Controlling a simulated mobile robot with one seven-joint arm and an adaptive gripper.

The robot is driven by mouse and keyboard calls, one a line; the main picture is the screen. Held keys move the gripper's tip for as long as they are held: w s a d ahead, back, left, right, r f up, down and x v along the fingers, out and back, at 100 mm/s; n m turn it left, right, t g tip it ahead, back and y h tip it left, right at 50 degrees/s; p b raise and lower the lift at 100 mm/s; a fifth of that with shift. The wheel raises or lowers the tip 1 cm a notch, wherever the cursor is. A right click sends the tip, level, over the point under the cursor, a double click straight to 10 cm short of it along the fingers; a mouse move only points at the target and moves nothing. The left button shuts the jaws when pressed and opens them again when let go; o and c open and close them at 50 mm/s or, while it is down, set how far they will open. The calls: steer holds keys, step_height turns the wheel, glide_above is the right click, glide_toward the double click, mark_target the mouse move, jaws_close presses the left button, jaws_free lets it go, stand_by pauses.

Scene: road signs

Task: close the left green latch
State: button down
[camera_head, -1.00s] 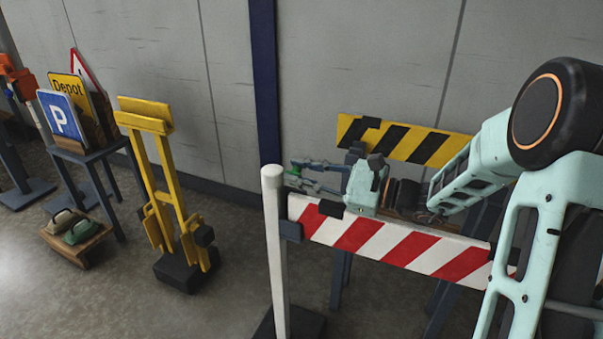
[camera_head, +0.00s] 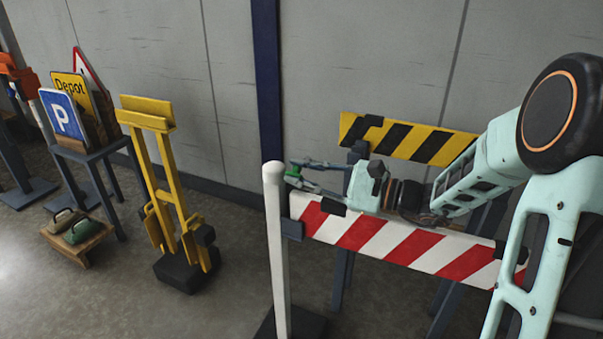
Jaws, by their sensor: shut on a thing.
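The green latch (camera_head: 294,171) shows as a small green patch near the left end of the red-and-white striped board (camera_head: 385,243), close to the top of the white post (camera_head: 275,225). My gripper (camera_head: 291,172) reaches in from the right, just above the board's top edge. Its two thin fingers point left, one on each side of the green patch, and are shut on it. Most of the latch is hidden by the fingers, and its exact position is too small to tell.
A yellow-and-black striped board (camera_head: 408,139) stands behind my arm. A yellow folding stand (camera_head: 165,190) is to the left. Farther left are a table with a blue P sign (camera_head: 64,121) and a low wooden platform (camera_head: 77,248). The floor between is clear.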

steer(key=shift+s+f+n+b, duration=0.2)
steer(key=shift+n+b, duration=0.35)
steer(key=shift+n, duration=0.25)
stand_by(2.4)
stand_by(0.8)
steer(key=c, duration=1.9)
jaws_free()
steer(key=shift+c, duration=0.2)
steer(key=shift+s, duration=0.1)
steer(key=v, duration=1.2)
steer(key=shift+a+r, duration=0.1)
